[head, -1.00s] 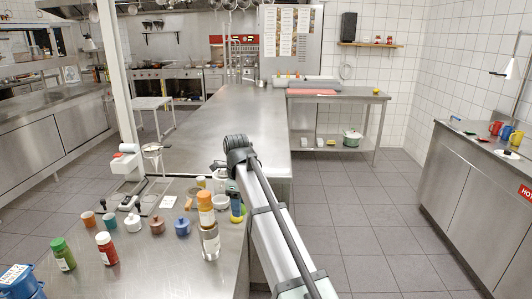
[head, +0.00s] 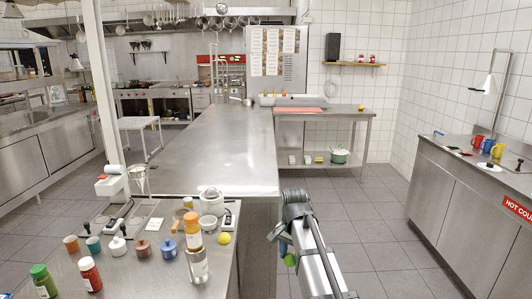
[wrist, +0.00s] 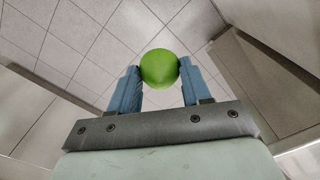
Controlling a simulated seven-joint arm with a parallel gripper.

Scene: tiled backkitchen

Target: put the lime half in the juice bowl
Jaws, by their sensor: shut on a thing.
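The lime half shows as a round green shape (wrist: 159,68) between the blue fingertips of my gripper (wrist: 158,74) in the wrist view. My gripper is shut on it, with tiled floor far below. In the head view the green lime half (head: 290,260) hangs under the end of my arm, just right of the near counter's edge. The juice bowl is not certain: a white bowl (head: 212,202) and a small pale bowl (head: 207,222) stand on the near counter, left of my gripper.
A yellow lemon (head: 224,239) lies near the counter's right edge. An orange-capped bottle (head: 193,230) stands tall beside it. Several jars, a green bottle (head: 43,281) and a red bottle (head: 90,274) stand further left. Open floor lies right of the counter.

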